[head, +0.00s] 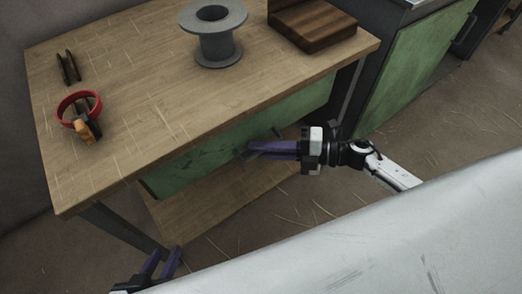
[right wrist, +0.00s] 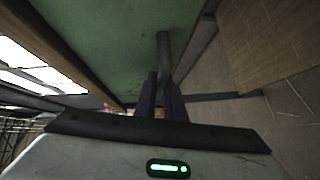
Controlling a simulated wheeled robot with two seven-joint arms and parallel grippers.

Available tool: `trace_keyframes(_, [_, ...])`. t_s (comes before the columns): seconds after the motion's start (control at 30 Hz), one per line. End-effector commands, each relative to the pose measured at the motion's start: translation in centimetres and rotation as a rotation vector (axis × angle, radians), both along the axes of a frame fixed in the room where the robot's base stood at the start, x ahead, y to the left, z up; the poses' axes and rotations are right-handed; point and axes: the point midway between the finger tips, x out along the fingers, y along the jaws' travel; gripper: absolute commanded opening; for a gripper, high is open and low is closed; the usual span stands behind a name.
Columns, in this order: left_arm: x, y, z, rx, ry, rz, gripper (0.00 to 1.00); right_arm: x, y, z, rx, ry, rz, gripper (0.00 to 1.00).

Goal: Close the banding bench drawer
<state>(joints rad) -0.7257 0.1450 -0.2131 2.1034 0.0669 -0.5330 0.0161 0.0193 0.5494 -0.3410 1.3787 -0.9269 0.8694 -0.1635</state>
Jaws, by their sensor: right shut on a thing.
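The banding bench (head: 140,130) is a wooden-topped table with a green drawer front (head: 185,172) under its near edge. No open drawer interior shows, and I cannot tell whether the front is flush. My right gripper (head: 252,148) is at the drawer front, shut on the dark bar handle (right wrist: 163,50). In the right wrist view the fingers (right wrist: 160,92) sit around the handle's end, close to the green panel (right wrist: 100,40). My left gripper (head: 163,262) is low at the bottom left, open and empty, apart from the bench.
On the bench top are a grey spool (head: 213,45), a dark wooden block (head: 312,24), a red ring-shaped tool (head: 78,110) and a small black item (head: 68,67). A lower wooden shelf (head: 200,205) lies beneath the drawer. A green cabinet (head: 415,65) stands at the right.

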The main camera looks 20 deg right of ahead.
Motion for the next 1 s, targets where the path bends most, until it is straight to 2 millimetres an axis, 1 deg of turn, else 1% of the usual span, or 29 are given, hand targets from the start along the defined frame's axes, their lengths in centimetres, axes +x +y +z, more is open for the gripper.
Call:
trace_keyframes(0.03, [0.0,0.0,0.0,0.000,0.000,0.000,0.27,0.4,0.0,0.1,0.001,-0.004,-0.009,0.13])
trace_keyframes(0.1, [0.0,0.0,0.0,0.000,0.000,0.000,0.27,0.4,0.0,0.2,0.001,-0.004,-0.007,0.24])
trace_keyframes(0.13, [0.0,0.0,0.0,0.000,0.000,0.000,0.27,0.4,0.0,0.2,0.002,-0.005,-0.007,0.27])
trace_keyframes(0.57, [-0.1,0.0,-0.1,0.001,0.004,0.000,0.27,0.4,-0.2,0.6,0.006,-0.009,-0.007,0.27])
trace_keyframes(0.67, [-0.1,0.0,-0.1,0.001,0.005,-0.001,0.27,-0.1,-1.1,0.6,0.002,-0.007,-0.008,0.27])
trace_keyframes(0.73, [-0.1,0.0,0.0,0.002,0.006,0.000,0.27,-0.8,-2.1,0.6,0.000,-0.004,-0.006,0.27])
trace_keyframes(1.0, [0.0,0.1,0.0,0.006,0.006,-0.002,0.27,-3.5,-6.7,1.0,-0.003,0.002,-0.005,0.27])
